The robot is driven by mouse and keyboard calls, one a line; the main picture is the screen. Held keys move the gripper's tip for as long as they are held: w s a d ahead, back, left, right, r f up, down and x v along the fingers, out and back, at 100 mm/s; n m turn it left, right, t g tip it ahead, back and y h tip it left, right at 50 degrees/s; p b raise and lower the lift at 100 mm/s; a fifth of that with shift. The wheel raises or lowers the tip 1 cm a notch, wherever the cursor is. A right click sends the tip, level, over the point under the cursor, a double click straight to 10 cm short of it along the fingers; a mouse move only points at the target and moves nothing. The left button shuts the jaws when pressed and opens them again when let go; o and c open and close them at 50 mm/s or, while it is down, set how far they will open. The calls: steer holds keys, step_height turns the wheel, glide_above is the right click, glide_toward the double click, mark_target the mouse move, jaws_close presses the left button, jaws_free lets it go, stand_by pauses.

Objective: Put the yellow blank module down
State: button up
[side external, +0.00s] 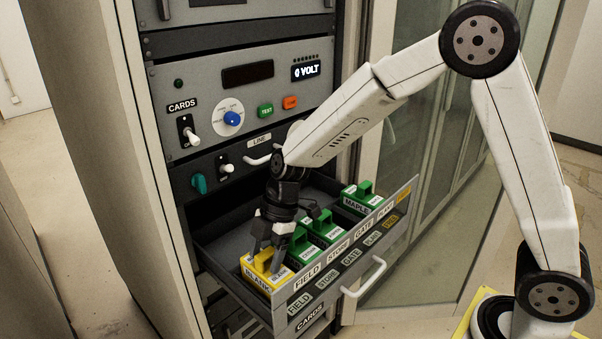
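The yellow blank module (258,279), with "BLANK" labels and a raised yellow handle, is at the front left end of the open drawer. It looks level and about as low as the green modules beside it; its underside is hidden. My gripper (267,257) points down at it, with its dark grey fingers on either side of the handle. I cannot tell whether the fingers press on the handle or stand slightly apart from it.
Several green modules (326,229) stand in the drawer to the right, one labelled "MAPLE" (359,203). The labelled drawer front (345,262) has a white handle (364,279). The rack panel (222,100) with switches rises behind. The drawer's rear floor (228,232) is bare.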

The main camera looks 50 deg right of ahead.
steer(key=shift+r, duration=0.1)
steer(key=v, duration=1.2)
stand_by(1.1)
steer(key=shift+x, duration=5.75)
steer(key=shift+r, duration=0.1)
steer(key=shift+a+f, duration=0.1)
steer(key=shift+f, duration=0.3)
steer(key=shift+r, duration=5)
